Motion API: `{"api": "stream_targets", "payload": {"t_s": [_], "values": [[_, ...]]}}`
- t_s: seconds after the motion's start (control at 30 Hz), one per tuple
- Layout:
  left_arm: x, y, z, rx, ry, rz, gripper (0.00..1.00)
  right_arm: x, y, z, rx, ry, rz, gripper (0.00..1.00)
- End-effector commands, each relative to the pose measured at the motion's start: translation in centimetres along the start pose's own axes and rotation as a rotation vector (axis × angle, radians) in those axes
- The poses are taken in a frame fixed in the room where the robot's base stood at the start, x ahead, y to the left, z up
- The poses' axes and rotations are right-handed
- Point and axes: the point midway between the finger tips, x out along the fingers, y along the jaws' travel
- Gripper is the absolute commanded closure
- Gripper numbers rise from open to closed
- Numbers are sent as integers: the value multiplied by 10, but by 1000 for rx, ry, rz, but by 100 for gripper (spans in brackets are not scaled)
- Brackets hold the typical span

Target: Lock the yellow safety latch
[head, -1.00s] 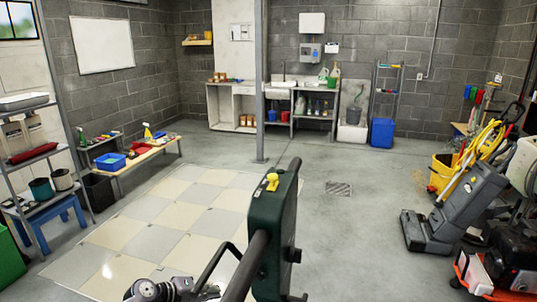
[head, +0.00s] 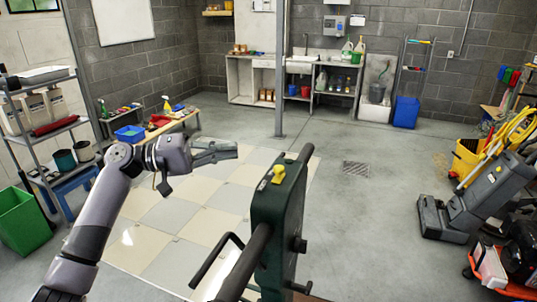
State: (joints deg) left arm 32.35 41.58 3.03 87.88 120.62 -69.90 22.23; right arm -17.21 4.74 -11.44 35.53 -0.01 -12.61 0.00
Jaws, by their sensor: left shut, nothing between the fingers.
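The yellow safety latch (head: 279,174) sits on top of a dark green housing (head: 279,215) with a black handle bar, in the lower middle of the head view. The housing looks like part of an upright machine close in front of me. My left gripper (head: 222,150) is raised to the left of the latch and apart from it. Its fingers point right and are shut with nothing between them. My right gripper is not in view.
A green bin (head: 20,222) stands at the left near a metal shelf. A low bench (head: 165,128) with trays is behind my left arm. A grey floor machine (head: 470,195) and a yellow bucket (head: 466,158) stand at the right. The floor between is clear.

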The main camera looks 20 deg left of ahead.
Motion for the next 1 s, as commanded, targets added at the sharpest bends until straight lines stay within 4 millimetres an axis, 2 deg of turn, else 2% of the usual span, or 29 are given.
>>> {"api": "stream_targets", "payload": {"t_s": [0.13,0.27,0.67,0.8,1.0], "values": [[4,1,0,-1,0,1,100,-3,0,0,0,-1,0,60],[20,3,0,-1,-1,2,100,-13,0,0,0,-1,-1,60],[105,5,-1,-2,0,1,100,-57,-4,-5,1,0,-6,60],[94,2,20,-3,1,-3,100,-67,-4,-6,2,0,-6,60],[88,0,34,-1,3,-2,100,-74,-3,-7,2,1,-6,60]]}}
